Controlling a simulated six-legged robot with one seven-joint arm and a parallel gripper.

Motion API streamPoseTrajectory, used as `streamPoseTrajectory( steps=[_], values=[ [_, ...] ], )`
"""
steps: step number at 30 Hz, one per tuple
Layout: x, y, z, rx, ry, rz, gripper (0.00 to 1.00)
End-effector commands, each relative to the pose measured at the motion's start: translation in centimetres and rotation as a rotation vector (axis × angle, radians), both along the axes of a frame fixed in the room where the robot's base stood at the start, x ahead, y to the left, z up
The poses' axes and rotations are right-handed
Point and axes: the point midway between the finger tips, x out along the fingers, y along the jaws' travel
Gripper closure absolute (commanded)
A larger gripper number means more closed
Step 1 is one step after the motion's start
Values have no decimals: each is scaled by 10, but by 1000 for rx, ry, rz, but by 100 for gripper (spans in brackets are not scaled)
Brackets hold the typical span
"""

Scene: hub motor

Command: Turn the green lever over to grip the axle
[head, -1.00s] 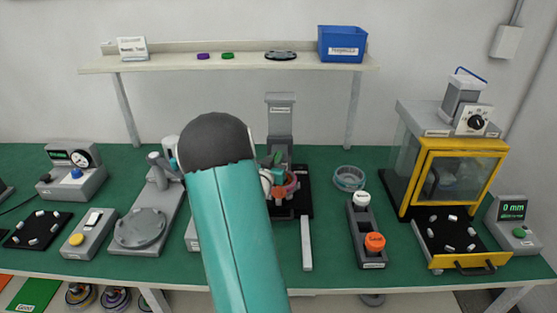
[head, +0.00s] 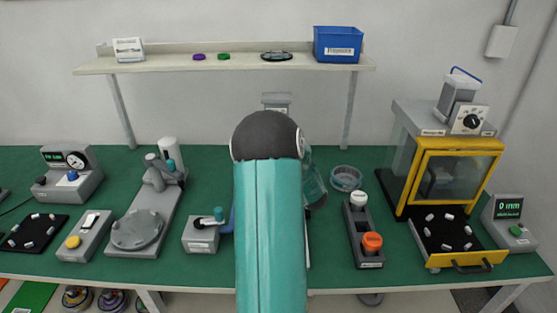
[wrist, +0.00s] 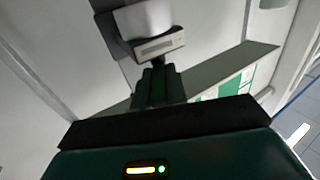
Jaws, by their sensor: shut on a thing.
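A small grey block (head: 200,238) stands left of my arm in the head view. I cannot make out the axle. My gripper is hidden behind my arm in the head view. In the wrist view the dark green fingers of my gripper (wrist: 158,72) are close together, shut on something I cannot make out. A grey machine head with a label (wrist: 150,32) is just beyond them.
A grey column top (head: 276,100) shows above my arm. A stand with white and orange knobs (head: 362,235) and a clear round dish (head: 346,178) are at right, before a yellow-framed cabinet (head: 455,180). A grey fixture with a round plate (head: 136,230) stands left. A shelf (head: 170,65) runs behind.

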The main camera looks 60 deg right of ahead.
Motion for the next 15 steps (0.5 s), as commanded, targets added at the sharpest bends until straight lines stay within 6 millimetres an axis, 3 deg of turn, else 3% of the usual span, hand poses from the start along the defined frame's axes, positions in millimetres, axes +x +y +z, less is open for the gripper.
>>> streamPoseTrajectory(
  steps=[15],
  values=[
    [-3,-5,0,-1,0,163,100]
  ],
)
